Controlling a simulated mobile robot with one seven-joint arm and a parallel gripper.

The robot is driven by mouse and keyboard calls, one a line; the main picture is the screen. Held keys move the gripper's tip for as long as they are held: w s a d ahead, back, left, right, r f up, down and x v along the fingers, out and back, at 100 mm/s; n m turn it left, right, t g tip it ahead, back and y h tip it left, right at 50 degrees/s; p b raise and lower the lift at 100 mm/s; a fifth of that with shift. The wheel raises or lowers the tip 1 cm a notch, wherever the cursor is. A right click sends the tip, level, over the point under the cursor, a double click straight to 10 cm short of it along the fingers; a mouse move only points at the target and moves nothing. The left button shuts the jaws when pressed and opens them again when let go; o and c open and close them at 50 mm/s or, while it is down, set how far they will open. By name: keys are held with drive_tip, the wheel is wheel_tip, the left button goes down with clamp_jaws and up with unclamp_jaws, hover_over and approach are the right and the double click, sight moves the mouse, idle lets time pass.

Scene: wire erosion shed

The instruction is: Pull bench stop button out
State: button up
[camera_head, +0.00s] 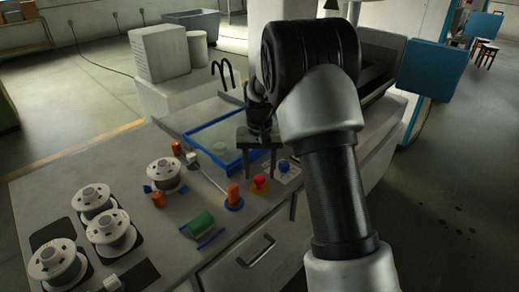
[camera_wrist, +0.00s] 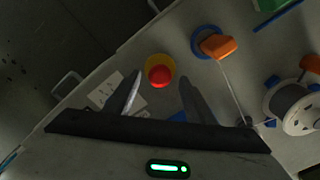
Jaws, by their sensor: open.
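The bench stop button is a red cap (camera_head: 259,182) on a yellow base, near the front edge of the grey bench (camera_head: 120,200). It also shows in the wrist view as a red cap (camera_wrist: 159,75) with the yellow base (camera_wrist: 162,60) around it. My gripper (camera_head: 260,172) points down just above and behind the button. In the wrist view my gripper (camera_wrist: 160,82) is open and empty, with the button between and slightly beyond its fingertips. The gap in height between fingertips and cap is hard to judge.
An orange knob (camera_head: 234,194) on a blue base stands left of the button, and a blue knob (camera_head: 283,165) stands to its right. A drawer handle (camera_head: 256,252) is below the edge.

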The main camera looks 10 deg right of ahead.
sight(260, 178)
wheel_tip(260, 178, up, 16)
drive_tip(key=shift+r+p, duration=0.25)
drive_tip(key=shift+p, duration=0.2)
drive_tip(key=s+r+n+t+p, duration=0.1)
drive_tip(key=s+r+t+p, duration=0.15)
drive_tip(key=s+r, duration=1.05)
drive_tip(key=s+f+n+t+p, duration=0.1)
drive_tip(key=s+f+t+p, duration=0.1)
drive_tip(key=s, duration=1.5)
wheel_tip(260, 178, down, 2)
drive_tip(key=shift+s+t, duration=0.15)
drive_tip(key=shift+t, duration=0.4)
